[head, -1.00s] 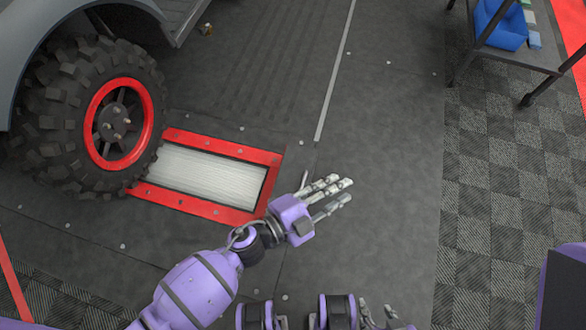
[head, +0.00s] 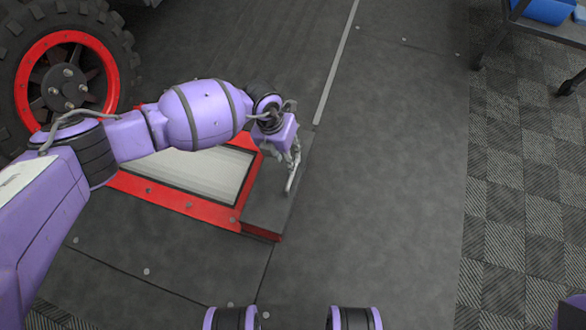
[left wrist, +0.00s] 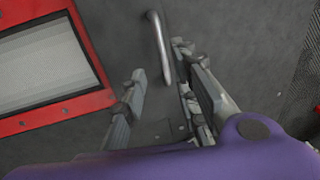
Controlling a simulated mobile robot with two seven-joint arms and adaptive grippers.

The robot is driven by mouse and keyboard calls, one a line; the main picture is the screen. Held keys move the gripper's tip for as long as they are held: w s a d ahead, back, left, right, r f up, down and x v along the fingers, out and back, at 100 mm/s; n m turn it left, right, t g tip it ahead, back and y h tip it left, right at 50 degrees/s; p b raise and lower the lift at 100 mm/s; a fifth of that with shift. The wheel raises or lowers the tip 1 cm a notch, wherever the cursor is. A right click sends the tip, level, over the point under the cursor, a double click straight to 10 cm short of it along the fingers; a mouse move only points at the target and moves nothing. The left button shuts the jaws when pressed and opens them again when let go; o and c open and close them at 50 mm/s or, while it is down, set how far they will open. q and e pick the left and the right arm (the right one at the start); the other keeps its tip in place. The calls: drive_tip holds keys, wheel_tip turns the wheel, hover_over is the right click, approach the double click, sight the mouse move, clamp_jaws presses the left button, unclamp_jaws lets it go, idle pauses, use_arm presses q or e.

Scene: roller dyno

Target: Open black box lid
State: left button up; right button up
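The black box lid (head: 262,210) is a narrow dark panel along the right side of the red-framed roller (head: 205,172) in the head view. A red strip shows under its near edge; whether the lid is raised I cannot tell. A thin metal handle (left wrist: 160,45) stands on the dark surface in the left wrist view. My left gripper (head: 290,165) points down over the lid. In the left wrist view its fingers (left wrist: 165,95) are spread, with the handle's near end between them, closer to the right finger. Contact is unclear. My right gripper is out of view.
A large tyre (head: 105,60) with a red rim stands left of the roller. Dark floor (head: 385,170) right of the lid is clear, with checkered tiles (head: 515,200) beyond. A cart (head: 545,30) holding a blue bin (head: 545,10) stands at the upper right.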

use_arm(q)
drive_tip(key=b, duration=0.3)
hover_over(280, 175)
drive_tip(key=d, duration=0.3)
drive_tip(key=f, duration=0.6)
drive_tip(key=shift+s+d+f, duration=0.15)
drive_tip(key=shift+s+f, duration=0.1)
drive_tip(key=shift+s, duration=0.1)
drive_tip(key=shift+f, duration=0.25)
drive_tip(key=shift+d, duration=0.1)
clamp_jaws()
